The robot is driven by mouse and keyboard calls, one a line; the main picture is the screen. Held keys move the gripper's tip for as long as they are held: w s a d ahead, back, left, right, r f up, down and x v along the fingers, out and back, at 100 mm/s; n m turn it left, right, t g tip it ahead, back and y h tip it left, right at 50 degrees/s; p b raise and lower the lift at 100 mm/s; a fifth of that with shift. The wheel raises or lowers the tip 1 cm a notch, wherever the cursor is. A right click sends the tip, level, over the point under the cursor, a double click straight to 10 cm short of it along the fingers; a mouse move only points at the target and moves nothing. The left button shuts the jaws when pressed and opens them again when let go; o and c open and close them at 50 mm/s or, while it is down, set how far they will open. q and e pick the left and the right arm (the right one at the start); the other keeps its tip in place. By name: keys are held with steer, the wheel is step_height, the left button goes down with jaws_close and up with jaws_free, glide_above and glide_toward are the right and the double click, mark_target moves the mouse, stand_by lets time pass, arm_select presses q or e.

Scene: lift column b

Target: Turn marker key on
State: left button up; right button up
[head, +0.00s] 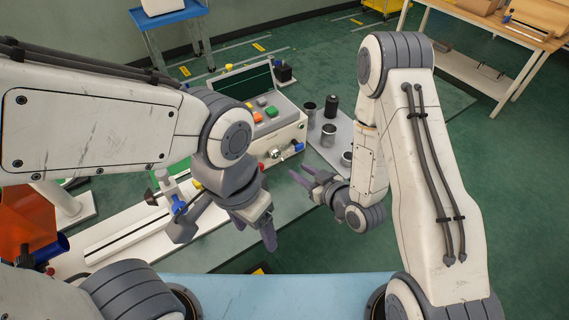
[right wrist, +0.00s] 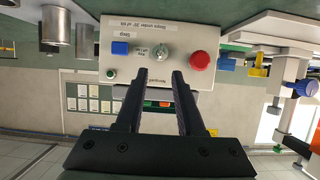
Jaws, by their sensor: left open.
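The marker control box (head: 285,133) stands on the bench, with its front panel towards me. A silver key switch (head: 274,153) sits mid-panel; it also shows in the right wrist view (right wrist: 159,52), upside down, between a blue button (right wrist: 120,47) and a red knob (right wrist: 200,64). I cannot tell which way the key is turned. My right gripper (head: 303,174) is open and empty in front of the panel. In its wrist view its fingers (right wrist: 158,74) point at the panel, with the key switch just beyond the gap. My left gripper (head: 264,226) is open and empty, nearer to me.
Metal cups and a dark cylinder (head: 331,104) stand on a grey tray right of the box. A blue-clamped fixture (head: 178,205) and a white rail (head: 125,236) are at the left. An orange bin (head: 25,220) is further left. Space before the panel is clear.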

mark_target(280, 159)
steer(key=b+x, duration=0.1)
steer(key=x, duration=0.8)
steer(key=shift+w+a+f, duration=0.1)
steer(key=shift+w, duration=0.05)
arm_select(q)
step_height(280, 159, down, 2)
steer(key=shift+f, duration=0.1)
arm_select(e)
jaws_close()
